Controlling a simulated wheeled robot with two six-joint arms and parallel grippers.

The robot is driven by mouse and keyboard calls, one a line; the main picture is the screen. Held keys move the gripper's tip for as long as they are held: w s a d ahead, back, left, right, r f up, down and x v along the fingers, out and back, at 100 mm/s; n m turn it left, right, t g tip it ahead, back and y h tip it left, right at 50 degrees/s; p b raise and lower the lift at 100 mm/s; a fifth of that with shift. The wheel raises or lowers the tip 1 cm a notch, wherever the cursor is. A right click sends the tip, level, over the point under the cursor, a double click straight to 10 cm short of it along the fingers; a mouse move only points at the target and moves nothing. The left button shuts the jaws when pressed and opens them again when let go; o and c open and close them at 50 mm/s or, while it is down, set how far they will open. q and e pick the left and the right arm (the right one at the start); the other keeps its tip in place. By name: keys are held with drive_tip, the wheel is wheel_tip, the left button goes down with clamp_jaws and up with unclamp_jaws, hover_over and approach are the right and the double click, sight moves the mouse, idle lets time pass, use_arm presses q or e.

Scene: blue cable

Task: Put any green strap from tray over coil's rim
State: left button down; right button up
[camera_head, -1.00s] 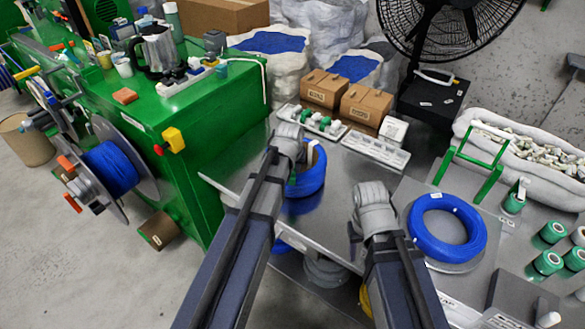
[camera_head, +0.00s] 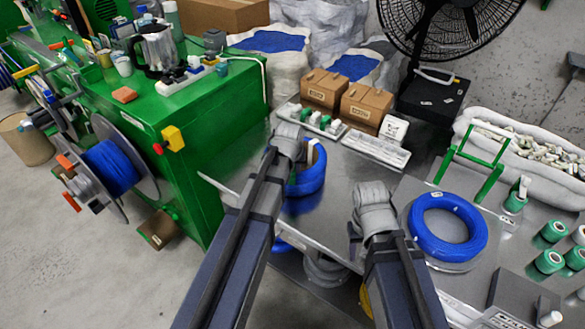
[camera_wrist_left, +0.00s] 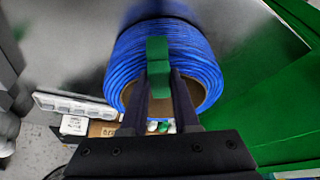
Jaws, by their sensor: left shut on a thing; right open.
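A blue coil (camera_head: 309,181) stands on the metal table, partly hidden behind my left gripper (camera_head: 291,150). In the left wrist view the coil (camera_wrist_left: 190,57) shows its blue windings around a brown core. My left gripper (camera_wrist_left: 158,84) is shut on a green strap (camera_wrist_left: 157,52), which lies against the coil's rim between the fingertips. I cannot tell how far the strap wraps around the rim. The white tray (camera_head: 290,110) behind the coil holds several green and white pieces. My right gripper (camera_head: 355,238) is open and empty above the table's front, right of the coil.
A second white tray (camera_head: 376,152) lies right of the first, before two brown boxes (camera_head: 366,103). Another blue coil (camera_head: 447,228) lies flat on the right. The green machine (camera_head: 200,115) borders the left. Bare table lies between my grippers.

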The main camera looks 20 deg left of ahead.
use_arm(q)
drive_tip(key=shift+f, duration=0.15)
idle(0.3)
drive_tip(key=shift+c, duration=2.1)
unclamp_jaws()
wheel_tip(320, 180, up, 7)
drive_tip(key=p, duration=0.7)
